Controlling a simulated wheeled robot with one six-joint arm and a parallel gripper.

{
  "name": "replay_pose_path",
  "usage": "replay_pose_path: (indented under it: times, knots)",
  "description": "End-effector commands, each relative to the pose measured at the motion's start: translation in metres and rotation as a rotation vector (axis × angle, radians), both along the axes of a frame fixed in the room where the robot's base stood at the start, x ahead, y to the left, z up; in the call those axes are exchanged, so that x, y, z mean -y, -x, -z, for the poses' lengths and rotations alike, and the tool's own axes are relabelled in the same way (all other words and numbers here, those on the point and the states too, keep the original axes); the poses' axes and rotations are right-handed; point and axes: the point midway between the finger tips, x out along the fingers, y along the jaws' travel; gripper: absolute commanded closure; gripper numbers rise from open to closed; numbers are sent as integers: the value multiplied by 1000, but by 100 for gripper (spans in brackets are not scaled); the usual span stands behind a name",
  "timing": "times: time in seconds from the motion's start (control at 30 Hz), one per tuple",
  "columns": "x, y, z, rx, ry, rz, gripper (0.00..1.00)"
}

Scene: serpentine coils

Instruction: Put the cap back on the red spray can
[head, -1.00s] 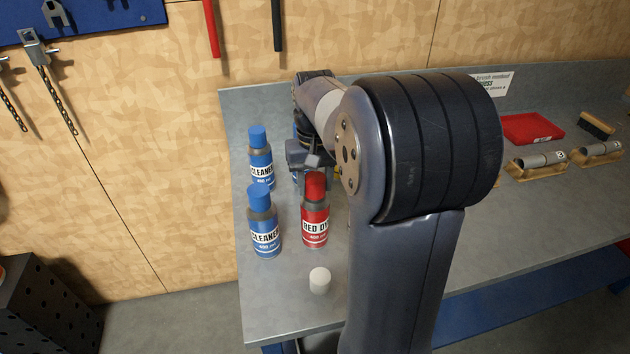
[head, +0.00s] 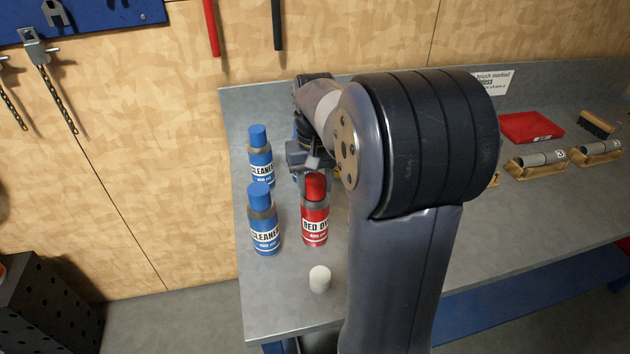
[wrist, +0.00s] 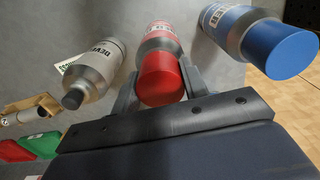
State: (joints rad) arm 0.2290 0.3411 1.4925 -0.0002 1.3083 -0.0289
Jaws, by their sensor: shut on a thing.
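The red spray can (head: 315,228) stands upright on the bench, with a grey neck. The red cap (head: 316,187) is at the top of the can, in line with it; I cannot tell whether it is fully seated. In the wrist view the red cap (wrist: 160,80) sits between the two fingers of my gripper (wrist: 160,92), which is shut on it, with the red can (wrist: 160,40) beyond it. In the head view my gripper is behind the red cap and partly hidden by it and my arm.
Two blue cleaner cans (head: 264,228) (head: 261,168) stand close on the left. A pale can (wrist: 95,75) with a dark top stands on the other side in the wrist view. A white cap (head: 320,279) lies in front. A red tray (head: 531,127) and wooden holders (head: 540,163) are at right.

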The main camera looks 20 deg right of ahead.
Motion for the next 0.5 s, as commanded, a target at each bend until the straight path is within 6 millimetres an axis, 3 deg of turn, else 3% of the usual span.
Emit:
replay_pose_path:
  times: [0.17, 0.2, 0.5]
  knots:
    - [0, 0, 0, 0, 0, 0, 79]
    - [0, 0, 0, 0, 0, 0, 56]
    - [0, 0, 0, 1, 0, 0, 33]
